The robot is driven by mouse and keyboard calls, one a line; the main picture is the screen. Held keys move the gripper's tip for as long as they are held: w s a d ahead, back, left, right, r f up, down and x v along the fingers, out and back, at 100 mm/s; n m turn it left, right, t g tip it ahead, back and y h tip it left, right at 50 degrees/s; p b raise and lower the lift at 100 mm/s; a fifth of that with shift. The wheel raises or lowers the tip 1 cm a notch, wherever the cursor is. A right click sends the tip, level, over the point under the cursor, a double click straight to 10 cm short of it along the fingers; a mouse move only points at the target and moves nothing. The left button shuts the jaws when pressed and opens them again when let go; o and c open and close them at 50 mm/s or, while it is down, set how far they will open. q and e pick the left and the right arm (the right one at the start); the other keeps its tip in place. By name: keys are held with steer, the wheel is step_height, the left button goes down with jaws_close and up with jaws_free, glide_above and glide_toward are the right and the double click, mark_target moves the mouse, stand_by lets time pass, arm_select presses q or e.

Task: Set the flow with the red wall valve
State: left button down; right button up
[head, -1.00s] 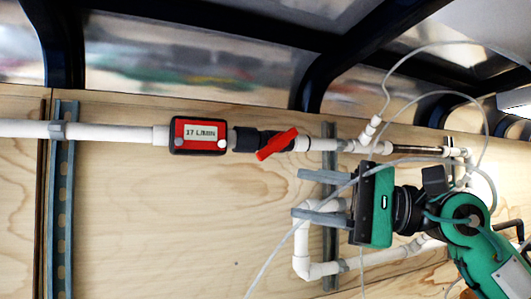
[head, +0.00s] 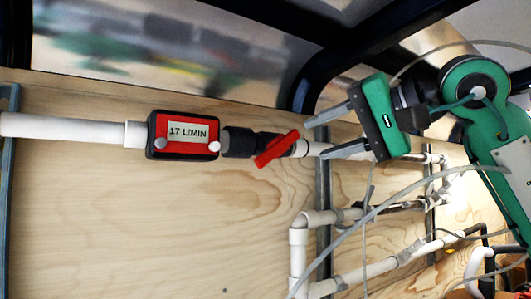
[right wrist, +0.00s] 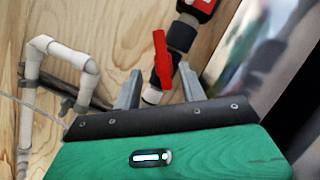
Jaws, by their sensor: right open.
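The red valve handle (head: 277,148) sits tilted on a black valve body in the white pipe on the wooden wall. Left of it in the pipe is a red and black flow meter (head: 186,134) that reads 17 L/MIN. My right gripper (head: 316,138) is open and empty just right of the handle, with its two fingers pointing towards it. In the right wrist view the red handle (right wrist: 162,58) shows between and beyond the two fingertips (right wrist: 160,78). I see no contact. My left gripper is out of view.
White pipes (head: 298,262) bend down below the gripper, by a grey vertical strut (head: 323,210). Thin pale hoses (head: 372,208) hang in front of the wall. A dark frame (head: 330,65) crosses above. The wall left of the strut is clear below the pipe.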

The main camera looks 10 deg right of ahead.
mark_target(270, 156)
steer(key=p+x, duration=0.3)
steer(key=x, duration=0.8)
steer(key=shift+a+r+p, duration=0.1)
steer(key=shift+p, duration=0.25)
steer(key=shift+w+a, duration=0.2)
steer(key=shift+w+a+f, duration=0.25)
steer(key=shift+w, duration=0.1)
steer(key=shift+s, duration=0.1)
steer(key=c, duration=0.4)
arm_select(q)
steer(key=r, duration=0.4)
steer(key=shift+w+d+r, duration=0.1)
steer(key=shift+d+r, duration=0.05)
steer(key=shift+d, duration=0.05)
arm_select(e)
jaws_close()
